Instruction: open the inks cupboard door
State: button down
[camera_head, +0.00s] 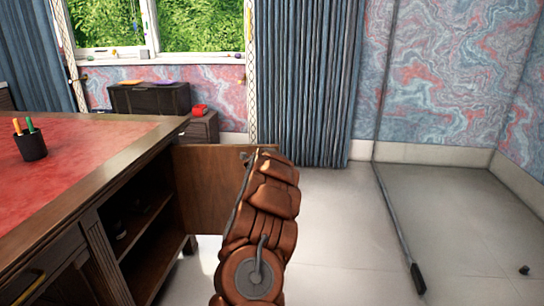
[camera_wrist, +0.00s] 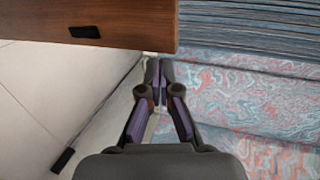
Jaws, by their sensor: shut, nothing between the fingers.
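The cupboard door (camera_head: 210,185) is a brown wooden panel. It stands swung well out from the desk's side, and the shelved cupboard (camera_head: 140,232) is exposed, with dark shapes on a shelf. In the wrist view the wooden panel (camera_wrist: 110,14) fills the upper left, with a small black fitting (camera_wrist: 85,32) on it. My gripper (camera_wrist: 159,66) is shut and empty, its tips close to the panel's lower right corner; I cannot tell if they touch. In the head view my brown arm hides most of the gripper and the door's right end.
The desk (camera_head: 110,128) has a red leather top with a black pen cup (camera_head: 31,145). A dark chest (camera_head: 150,99) and a small cabinet with a red object (camera_head: 200,109) stand behind. Pale floor (camera_head: 340,230) is open to the right, with a long dark pole (camera_head: 400,235).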

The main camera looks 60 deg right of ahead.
jog(key=v, duration=0.8)
jog(key=shift+s+p, duration=0.3)
jog(key=shift+s, duration=0.1)
jog(key=shift+d, duration=0.15)
